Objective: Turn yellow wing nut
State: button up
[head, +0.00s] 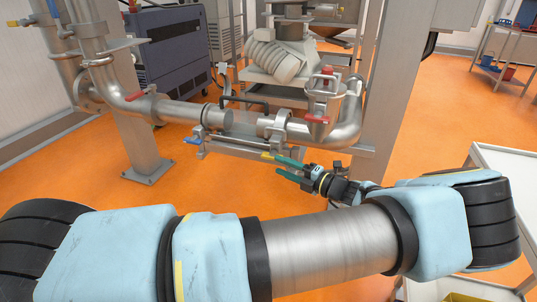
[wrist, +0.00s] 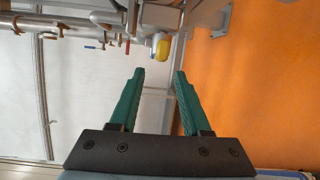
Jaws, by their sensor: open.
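The yellow wing nut (wrist: 162,48) shows in the wrist view, just above and between my fingertips in the picture. It hangs by the grey metal pipework and looks apart from the fingers. In the head view a small yellow piece (head: 268,156) shows just left of my green fingertips, under the horizontal pipe. My gripper (head: 290,166) has two green fingers, and in the wrist view (wrist: 158,74) they stand apart with nothing between them. The nut's shape is too small to make out fully.
A horizontal steel pipe (head: 235,122) with red handles runs above my gripper. A blue handle (head: 193,140) sits on the thin rail below it. A metal post (head: 138,110) stands left. A white cart (head: 490,160) stands at right. Orange floor (head: 420,110) is open between.

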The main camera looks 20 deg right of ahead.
aim_at(263, 153)
jog(key=shift+m+t+h, duration=0.4)
jog(key=shift+m+t, duration=0.1)
jog(key=shift+m, duration=0.3)
jog(key=x, duration=0.3)
jog(key=d+p+x, duration=0.1)
jog(key=x, duration=0.5)
jog(key=shift+w+d, duration=0.2)
jog(key=shift+w, duration=0.1)
jog(key=shift+c, duration=0.3)
grip_shut()
